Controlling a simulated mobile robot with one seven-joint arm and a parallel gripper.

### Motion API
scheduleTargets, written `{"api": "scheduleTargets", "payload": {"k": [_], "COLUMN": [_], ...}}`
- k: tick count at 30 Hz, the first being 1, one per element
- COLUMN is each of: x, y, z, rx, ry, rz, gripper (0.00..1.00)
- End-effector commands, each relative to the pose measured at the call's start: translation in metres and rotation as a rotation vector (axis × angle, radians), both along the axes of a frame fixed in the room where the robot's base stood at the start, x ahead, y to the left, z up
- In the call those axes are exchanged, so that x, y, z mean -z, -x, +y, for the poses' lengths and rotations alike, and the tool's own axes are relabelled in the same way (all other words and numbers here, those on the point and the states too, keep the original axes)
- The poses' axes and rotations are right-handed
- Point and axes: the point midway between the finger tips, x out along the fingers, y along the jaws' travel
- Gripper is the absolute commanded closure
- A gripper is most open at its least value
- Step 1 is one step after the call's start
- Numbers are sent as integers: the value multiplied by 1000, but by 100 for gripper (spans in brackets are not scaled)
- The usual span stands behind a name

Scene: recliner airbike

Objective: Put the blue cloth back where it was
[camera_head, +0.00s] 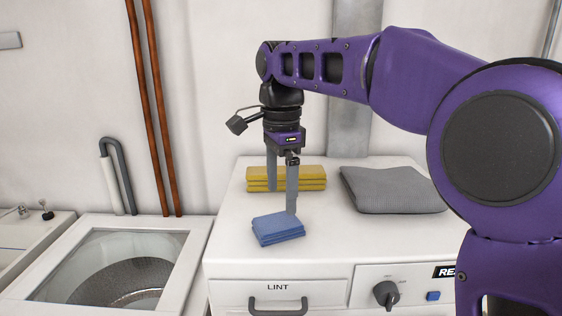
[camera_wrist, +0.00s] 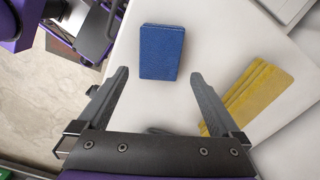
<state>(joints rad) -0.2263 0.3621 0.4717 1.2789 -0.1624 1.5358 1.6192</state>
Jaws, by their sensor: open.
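The blue cloth (camera_head: 277,229) lies folded on the white machine top near its front edge, in the head view. It also shows in the wrist view (camera_wrist: 161,52), beyond the fingertips and between their lines. My gripper (camera_head: 281,200) is open and empty, pointing down, just behind the blue cloth and in front of the yellow cloths. In the wrist view my gripper's two fingers (camera_wrist: 158,77) are spread wide, with bare white surface between them. No contact with the blue cloth shows.
Stacked yellow cloths (camera_head: 286,178) lie behind the gripper. A folded grey cloth (camera_head: 391,189) lies to the right. The white machine top (camera_head: 331,226) is clear between them. A LINT drawer (camera_head: 277,298) is on the front.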

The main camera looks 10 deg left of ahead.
Motion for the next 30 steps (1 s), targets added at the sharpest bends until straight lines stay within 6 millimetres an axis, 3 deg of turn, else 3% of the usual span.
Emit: {"api": "scheduleTargets", "payload": {"k": [4,10,30], "x": [-30,-52,-62], "y": [0,-1,-1], "z": [1,1,-2], "rx": [0,0,6], "ry": [-2,-1,-14], "rz": [-1,0,-22], "gripper": [0,0,0]}}
